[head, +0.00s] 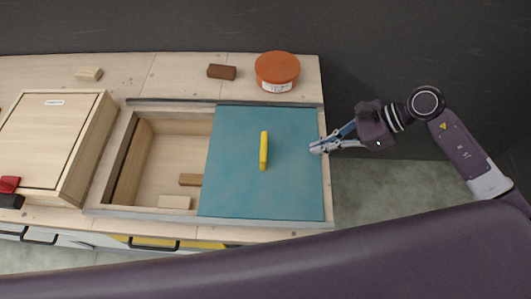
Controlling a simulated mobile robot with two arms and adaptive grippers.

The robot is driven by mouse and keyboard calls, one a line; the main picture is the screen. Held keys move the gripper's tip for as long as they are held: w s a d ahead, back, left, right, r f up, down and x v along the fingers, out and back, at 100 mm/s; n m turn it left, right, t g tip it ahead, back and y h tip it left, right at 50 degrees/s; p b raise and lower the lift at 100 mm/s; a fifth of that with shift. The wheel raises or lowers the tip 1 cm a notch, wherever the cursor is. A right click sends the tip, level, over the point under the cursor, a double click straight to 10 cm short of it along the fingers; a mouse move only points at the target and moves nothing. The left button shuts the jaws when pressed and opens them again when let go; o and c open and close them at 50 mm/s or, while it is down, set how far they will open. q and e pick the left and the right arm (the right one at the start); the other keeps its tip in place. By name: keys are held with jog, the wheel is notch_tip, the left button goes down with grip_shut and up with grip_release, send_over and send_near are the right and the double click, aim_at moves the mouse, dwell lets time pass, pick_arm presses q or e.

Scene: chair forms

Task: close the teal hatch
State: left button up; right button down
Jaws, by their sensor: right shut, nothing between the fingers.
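The teal hatch (235,165) is a flat sliding panel with an upright yellow handle (264,151). It covers the right part of a recessed wooden compartment (148,160); the left part lies uncovered. My right gripper (313,149) is shut and empty, with its fingertips at or over the panel's right edge, right of the handle. I cannot tell whether it touches the panel. My left gripper is not in view.
Inside the compartment lie a brown block (190,180) and a pale block (174,202). An orange-lidded tub (277,72), a dark brown block (221,72) and a light block (89,74) stand behind. A wooden box (45,140) stands left. Floor is clear right of the counter.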

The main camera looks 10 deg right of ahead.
aim_at(276, 163)
jog(key=p+x, duration=0.2)
jog(key=x, duration=0.3)
jog(key=shift+a+f, duration=0.2)
jog(key=shift+f, duration=0.05)
jog(key=p+x, duration=0.1)
jog(key=x, duration=0.2)
jog(key=shift+a+f, duration=0.15)
jog(key=shift+a, duration=0.25)
jog(key=shift+w+a+p, duration=0.15)
jog(key=shift+a+p, duration=0.35)
jog(key=shift+a, duration=0.05)
jog(key=shift+w+a+p, duration=0.15)
jog(key=shift+a+p, duration=0.35)
jog(key=shift+a, duration=0.05)
jog(key=shift+w+a, duration=0.15)
jog(key=shift+a, duration=0.4)
jog(key=shift+a+f+p, duration=0.15)
jog(key=shift+p, duration=0.15)
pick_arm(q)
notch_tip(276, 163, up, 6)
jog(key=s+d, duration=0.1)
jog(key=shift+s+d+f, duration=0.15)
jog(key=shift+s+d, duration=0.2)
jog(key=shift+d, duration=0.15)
pick_arm(e)
jog(key=shift+a, duration=0.1)
